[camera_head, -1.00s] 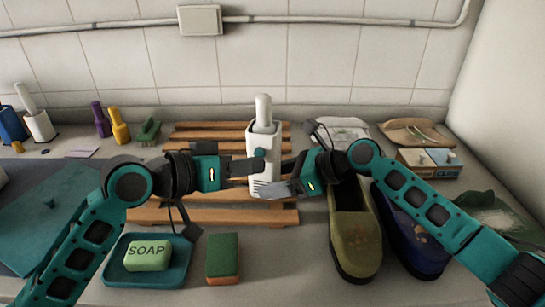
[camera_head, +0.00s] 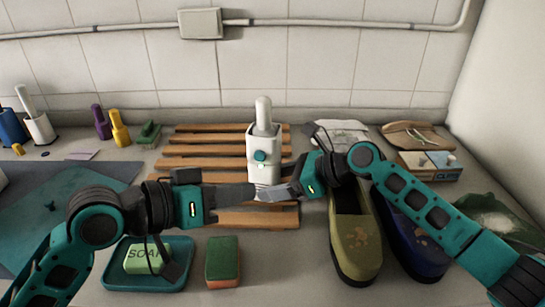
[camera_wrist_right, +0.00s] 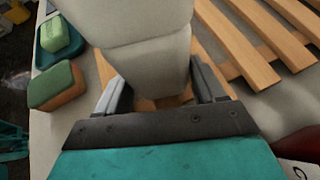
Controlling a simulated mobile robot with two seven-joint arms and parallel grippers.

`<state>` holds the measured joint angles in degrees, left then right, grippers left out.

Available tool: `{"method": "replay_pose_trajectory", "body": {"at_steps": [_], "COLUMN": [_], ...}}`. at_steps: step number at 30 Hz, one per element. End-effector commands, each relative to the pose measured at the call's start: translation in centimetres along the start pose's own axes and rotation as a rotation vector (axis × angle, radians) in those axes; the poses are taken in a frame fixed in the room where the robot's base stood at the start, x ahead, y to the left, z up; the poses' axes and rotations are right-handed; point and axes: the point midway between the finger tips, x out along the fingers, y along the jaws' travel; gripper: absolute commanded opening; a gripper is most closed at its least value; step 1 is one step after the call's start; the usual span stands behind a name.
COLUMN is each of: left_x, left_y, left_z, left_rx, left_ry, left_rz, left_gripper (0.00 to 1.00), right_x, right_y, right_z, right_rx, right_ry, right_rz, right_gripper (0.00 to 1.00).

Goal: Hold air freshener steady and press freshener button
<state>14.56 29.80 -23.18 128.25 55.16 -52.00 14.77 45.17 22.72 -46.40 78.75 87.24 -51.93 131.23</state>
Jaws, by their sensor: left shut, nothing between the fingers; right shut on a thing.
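The air freshener (camera_head: 263,141) is a white upright bottle with a rounded top, standing at the wooden slatted rack. Its round teal button (camera_head: 260,156) faces me and is uncovered in the head view. My right gripper (camera_head: 280,191) is shut on the bottle's lower part; in the right wrist view its fingers (camera_wrist_right: 160,92) lie on both sides of the white body (camera_wrist_right: 148,62). My left gripper (camera_head: 254,192) is shut and empty, low in front of the bottle and below the button. Whether its tip touches the bottle or the right fingers, I cannot tell.
The wooden rack (camera_head: 200,151) lies behind my arms. A teal soap dish (camera_head: 120,278) with soap and a green-orange sponge (camera_head: 222,262) are at the front. Olive (camera_head: 356,245) and blue (camera_head: 412,250) shoes stand right. Small bottles (camera_head: 119,128) stand back left.

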Motion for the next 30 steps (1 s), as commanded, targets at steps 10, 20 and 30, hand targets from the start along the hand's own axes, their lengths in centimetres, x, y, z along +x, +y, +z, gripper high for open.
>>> {"method": "replay_pose_trajectory", "body": {"at_steps": [10, 20, 30], "left_x": [0.0, 0.0, 0.0], "left_y": [0.0, 0.0, 0.0], "left_z": [0.0, 0.0, 0.0], "left_rx": [0.001, 0.001, 0.001], "left_ry": [0.0, 0.0, 0.0], "left_rz": [0.0, 0.0, 0.0], "left_gripper": [0.0, 0.0, 0.0], "right_x": [0.0, -0.4, -6.5], "right_y": [0.0, -0.1, -0.1], "right_z": [0.1, 0.0, -0.1], "right_rx": [-0.001, 0.0, 0.0], "right_ry": [-0.001, 0.0, 0.001], "right_rz": [-0.001, -0.001, -0.004], "right_gripper": [0.97, 0.99, 0.99]}}
